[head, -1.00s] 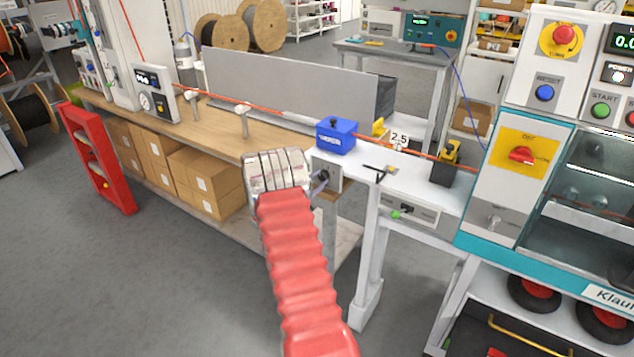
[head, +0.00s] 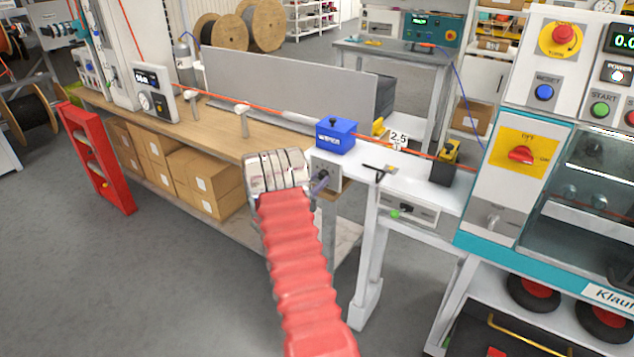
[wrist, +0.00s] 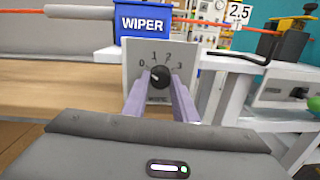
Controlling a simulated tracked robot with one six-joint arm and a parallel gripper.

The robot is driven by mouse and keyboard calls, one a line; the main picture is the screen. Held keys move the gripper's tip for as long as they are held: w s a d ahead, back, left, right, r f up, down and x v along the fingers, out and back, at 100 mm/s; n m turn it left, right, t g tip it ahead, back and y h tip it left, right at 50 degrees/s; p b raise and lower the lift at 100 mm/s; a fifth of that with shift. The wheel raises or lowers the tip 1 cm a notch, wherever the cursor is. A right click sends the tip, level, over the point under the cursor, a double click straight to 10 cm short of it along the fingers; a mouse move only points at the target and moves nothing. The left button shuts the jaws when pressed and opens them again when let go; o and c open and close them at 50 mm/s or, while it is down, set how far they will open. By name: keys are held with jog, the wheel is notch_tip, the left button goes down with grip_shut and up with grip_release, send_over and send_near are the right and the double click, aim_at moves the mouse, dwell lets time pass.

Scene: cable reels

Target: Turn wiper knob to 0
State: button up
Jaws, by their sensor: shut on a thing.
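The wiper knob (wrist: 160,77) is a small black dial on a grey plate (wrist: 147,47) marked 0, 1, 2 and 3, under the blue WIPER box (wrist: 157,23). A light mark on the knob shows on its left side, roughly toward the 0; its exact reading is too small to tell. My gripper (wrist: 160,82) has its two purple-grey fingers on either side of the knob and is shut on it.
An orange cable (head: 270,112) runs above the wooden bench (head: 215,128) and past the blue box. Cardboard boxes (head: 205,180) fill the shelf below. The grey floor at front left is clear.

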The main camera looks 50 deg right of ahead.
jog(key=shift+d, duration=0.1)
jog(key=o, duration=1)
jog(key=shift+o, duration=0.2)
jog(key=a, duration=1.4)
jog(key=shift+s+f, duration=0.25)
jog(key=shift+s, duration=0.15)
jog(key=shift+d+f, duration=0.1)
